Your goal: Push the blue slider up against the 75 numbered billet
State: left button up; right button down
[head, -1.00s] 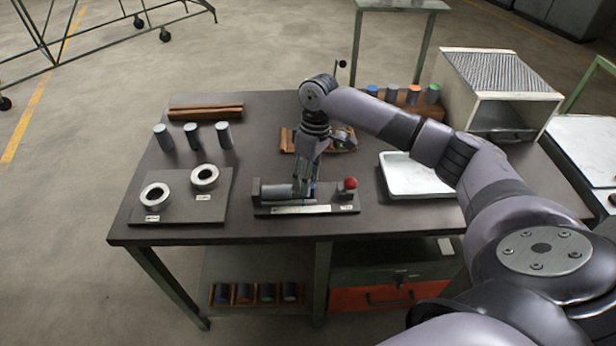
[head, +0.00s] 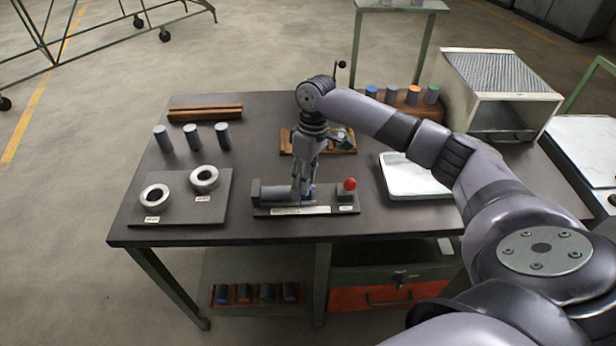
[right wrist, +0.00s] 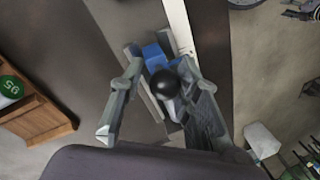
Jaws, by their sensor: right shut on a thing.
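A dark measuring fixture (head: 345,208) with a pale scale strip stands at the front of the table. A grey billet (head: 276,196) lies in its left part; its number cannot be read. The blue slider (head: 311,191) is at the billet's right end, largely hidden by my right gripper (head: 303,194); I cannot tell whether they touch. In the right wrist view the blue slider (right wrist: 156,56) carries a black ball knob (right wrist: 165,84). My right gripper (right wrist: 158,104) has its fingers on either side of the knob and is shut on it. My left gripper is not in view.
A red ball (head: 350,184) tops the fixture's right end. A plate with two rings (head: 182,210) and three upright grey billets (head: 192,136) are left. A white tray (head: 412,176) is right. A wooden rack (head: 408,108) with colour-topped billets stands behind.

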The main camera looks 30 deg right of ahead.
jog(key=shift+w+a+r+p, duration=0.1)
jog(key=shift+w+a+p, duration=0.2)
jog(key=shift+a, duration=0.35)
jog(key=shift+w+a+p, duration=0.15)
jog(key=shift+a+p, duration=0.2)
jog(key=shift+a, duration=0.25)
jog(key=shift+w+a, duration=0.1)
jog(key=shift+f, duration=0.2)
jog(key=c, duration=1.6)
grip_release()
jog(key=shift+o, duration=1.3)
jog(key=shift+a+r, duration=0.1)
jog(key=shift+r, duration=0.05)
jog(key=shift+w+d+r, duration=0.1)
jog(key=shift+d+r, duration=0.15)
jog(key=shift+r, duration=0.3)
notch_tip(320, 180, up, 11)
jog(key=d, duration=0.1)
jog(key=shift+w+d+f, duration=0.15)
jog(key=shift+w+d, duration=0.25)
jog(key=shift+w, duration=0.05)
